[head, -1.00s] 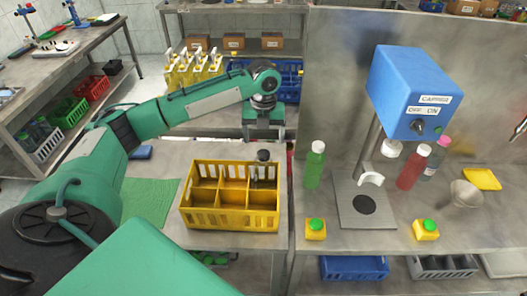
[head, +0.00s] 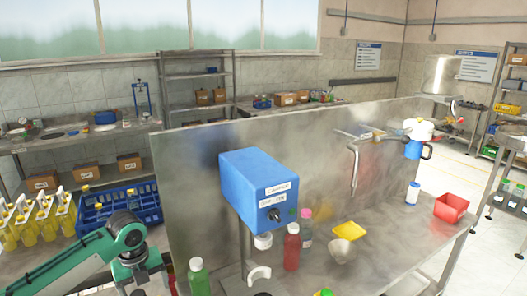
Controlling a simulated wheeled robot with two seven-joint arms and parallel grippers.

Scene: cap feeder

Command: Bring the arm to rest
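My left arm (head: 65,268), green with dark joints, comes in at the lower left. Its wrist and the upper part of my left gripper (head: 138,272) show near the bottom edge, left of the steel panel. The fingers are cut off by the frame, so I cannot tell whether they are open or shut. My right gripper is not in view.
A blue capper (head: 258,188) stands on the steel bench. Near it are a green bottle (head: 199,278), a red bottle (head: 291,247), a funnel (head: 341,250) and a yellow tray (head: 349,231). A red bin (head: 451,208) sits further right. The steel panel (head: 195,150) rises behind.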

